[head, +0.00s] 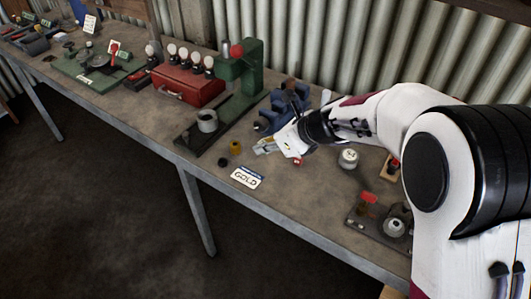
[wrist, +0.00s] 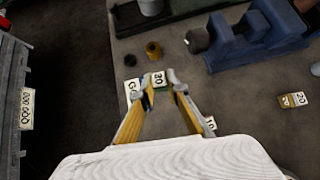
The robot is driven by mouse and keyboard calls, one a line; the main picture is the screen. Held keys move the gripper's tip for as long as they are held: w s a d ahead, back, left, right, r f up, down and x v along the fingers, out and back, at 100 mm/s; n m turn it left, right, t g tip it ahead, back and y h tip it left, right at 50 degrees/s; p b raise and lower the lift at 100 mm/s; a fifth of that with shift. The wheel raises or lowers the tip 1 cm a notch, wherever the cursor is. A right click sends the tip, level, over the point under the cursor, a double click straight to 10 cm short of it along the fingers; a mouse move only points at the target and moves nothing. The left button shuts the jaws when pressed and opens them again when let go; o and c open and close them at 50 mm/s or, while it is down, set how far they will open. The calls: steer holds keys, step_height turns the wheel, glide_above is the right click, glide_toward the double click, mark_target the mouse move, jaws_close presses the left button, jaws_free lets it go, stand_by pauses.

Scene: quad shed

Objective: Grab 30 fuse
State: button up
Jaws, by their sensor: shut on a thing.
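The fuse marked 30 (wrist: 158,79) is a small piece with a white number label and a green edge. In the wrist view it sits between the two fingertips of my gripper (wrist: 157,85), which is shut on it. In the head view my gripper (head: 268,147) is low over the bench, in front of the blue vise; the fuse is too small to make out there. A fuse marked 20 (wrist: 292,100) lies flat to the right in the wrist view. Another label reading 10 (wrist: 210,122) shows partly behind the right finger.
A GOLD card (head: 246,178) lies near the bench front edge. A brass cylinder (head: 235,147) and a dark ring (head: 222,162) lie left of my gripper. The blue vise (wrist: 255,38) and green press (head: 238,75) stand behind. A metal weight (head: 348,158) stands right.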

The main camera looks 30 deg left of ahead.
steer(key=shift+r, duration=2.3)
